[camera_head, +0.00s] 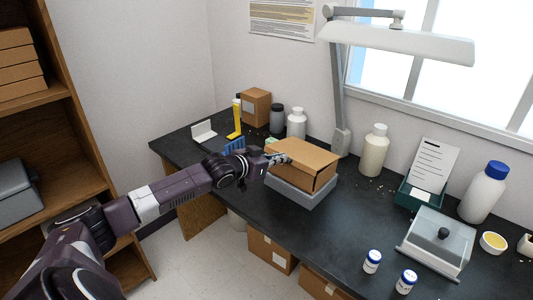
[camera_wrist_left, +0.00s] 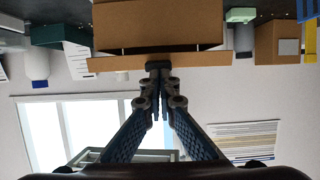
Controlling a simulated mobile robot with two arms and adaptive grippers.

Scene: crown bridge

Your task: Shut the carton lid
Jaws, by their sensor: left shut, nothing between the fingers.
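The brown cardboard carton (camera_head: 295,180) sits on a grey block (camera_head: 303,194) on the dark bench. Its lid (camera_head: 305,152) lies over the top, nearly flat, with a narrow dark gap under its right edge. In the left wrist view, which is upside down, the carton body (camera_wrist_left: 160,25) is at the top and the lid (camera_wrist_left: 110,64) is a strip below it, with a thin dark gap between. My left gripper (camera_head: 286,158) is shut and empty at the lid's left edge; its fingertips (camera_wrist_left: 158,72) meet or nearly meet the lid. My right gripper is out of view.
A lamp post (camera_head: 342,100) stands behind the carton. A clear-covered case (camera_head: 437,240) is at right.

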